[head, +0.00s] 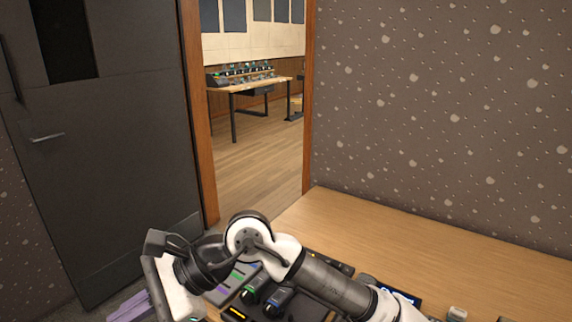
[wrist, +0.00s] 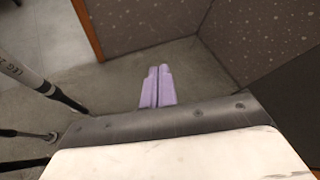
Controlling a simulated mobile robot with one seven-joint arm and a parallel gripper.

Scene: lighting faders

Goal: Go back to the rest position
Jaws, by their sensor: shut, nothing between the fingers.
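My gripper (wrist: 157,88) has two purple fingers, side by side and closed together with nothing between them. In the wrist view it points out over the grey floor (wrist: 110,70), clear of any object. In the head view the purple fingers (head: 128,308) show at the lower left, left of the desk and below the dark door. My arm reaches across the bottom of the head view and hides part of the lighting console. Black faders with a green mark (head: 255,287) and a blue mark (head: 278,300) show below my arm.
A wooden desk top (head: 400,225) runs along the speckled wall (head: 440,100), mostly bare at the back. A dark door (head: 110,150) stands left of an open doorway with a far table (head: 255,85) beyond. Dark and pale poles (wrist: 40,85) are at the left in the wrist view.

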